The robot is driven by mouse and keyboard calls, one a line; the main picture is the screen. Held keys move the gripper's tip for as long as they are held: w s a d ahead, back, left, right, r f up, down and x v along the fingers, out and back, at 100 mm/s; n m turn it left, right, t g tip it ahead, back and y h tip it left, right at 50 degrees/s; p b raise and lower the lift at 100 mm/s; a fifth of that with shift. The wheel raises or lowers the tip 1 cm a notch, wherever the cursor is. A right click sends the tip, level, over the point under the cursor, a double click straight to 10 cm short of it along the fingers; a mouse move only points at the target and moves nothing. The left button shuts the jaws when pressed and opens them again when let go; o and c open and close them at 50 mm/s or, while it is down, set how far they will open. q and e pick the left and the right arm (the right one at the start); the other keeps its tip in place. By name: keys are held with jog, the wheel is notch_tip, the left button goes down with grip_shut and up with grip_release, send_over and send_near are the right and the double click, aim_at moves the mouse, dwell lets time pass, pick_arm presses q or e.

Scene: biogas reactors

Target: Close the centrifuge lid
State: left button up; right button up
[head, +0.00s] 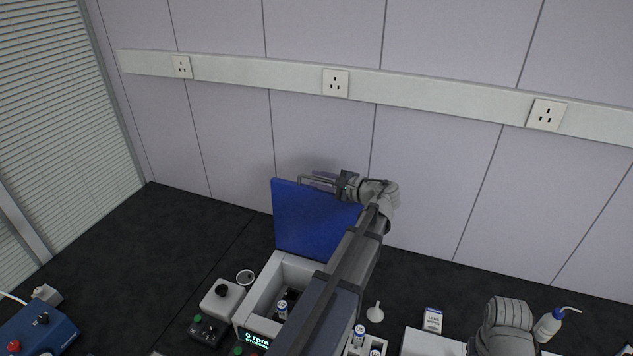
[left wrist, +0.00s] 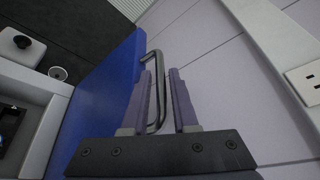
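The centrifuge (head: 260,290) is a light grey box with a "0 rpm" display on its front. Its blue lid (head: 305,218) stands open and upright at the back; it also shows in the left wrist view (left wrist: 105,85). My left gripper (head: 318,178) is at the lid's upper edge. In the left wrist view, its fingers (left wrist: 163,85) are spread, with the dark lid handle (left wrist: 160,62) running between them. A gap shows beside the handle. My left arm covers the right part of the centrifuge. Only my right wrist shows at the lower right; its gripper is not visible.
A blue-capped vial (head: 282,309) sits inside the centrifuge. A small white device (head: 222,300) stands to its left. The wall is close behind the lid.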

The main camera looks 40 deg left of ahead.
pick_arm(q)
jog(key=shift+a+f, duration=0.15)
jog(key=shift+a, duration=0.45)
grip_shut()
dwell(1.1)
